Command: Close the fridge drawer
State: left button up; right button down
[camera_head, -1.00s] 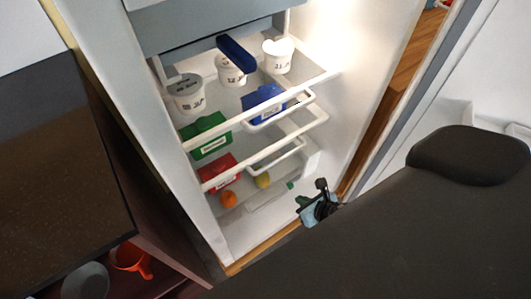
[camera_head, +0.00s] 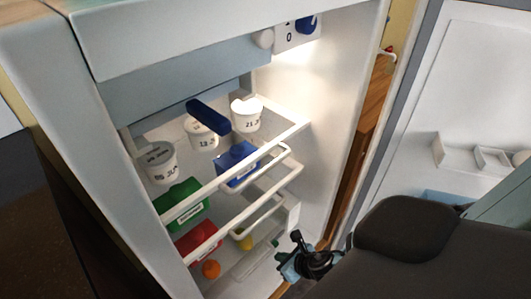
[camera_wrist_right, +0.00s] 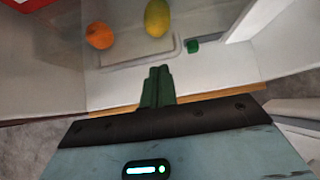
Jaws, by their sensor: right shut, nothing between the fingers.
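The open fridge shows in the head view, with several white shelf fronts. Two white loop-shaped fronts, an upper one (camera_head: 277,176) and a lower one (camera_head: 262,215), stick out at the right of the shelves. I cannot tell for sure which part is the drawer or how far out it is. My right gripper (camera_head: 296,240) is low at the fridge's front right, below these fronts. In the wrist view its dark green fingers (camera_wrist_right: 157,84) are together and empty, pointing at the fridge bottom. My left gripper is not in view.
White tubs (camera_head: 247,117), a blue box (camera_head: 238,162), a green box (camera_head: 181,204) and a red box (camera_head: 197,242) stand on the shelves. An orange (camera_wrist_right: 99,35) and a lemon (camera_wrist_right: 158,17) lie at the bottom. The fridge's right wall (camera_head: 325,110) stands beside the gripper.

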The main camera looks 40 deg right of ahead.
aim_at(260, 245)
jog(key=w+f, duration=0.1)
jog(key=w, duration=0.1)
jog(key=w+f, duration=0.1)
jog(key=w, duration=0.1)
jog(key=w+b, duration=0.1)
jog(key=w, duration=0.1)
jog(key=shift+w+a+f, duration=0.15)
jog(key=shift+a+f, duration=0.1)
jog(key=shift+f, duration=0.15)
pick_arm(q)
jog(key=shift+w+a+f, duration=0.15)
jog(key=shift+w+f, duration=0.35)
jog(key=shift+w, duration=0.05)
pick_arm(e)
jog(key=shift+w, duration=0.2)
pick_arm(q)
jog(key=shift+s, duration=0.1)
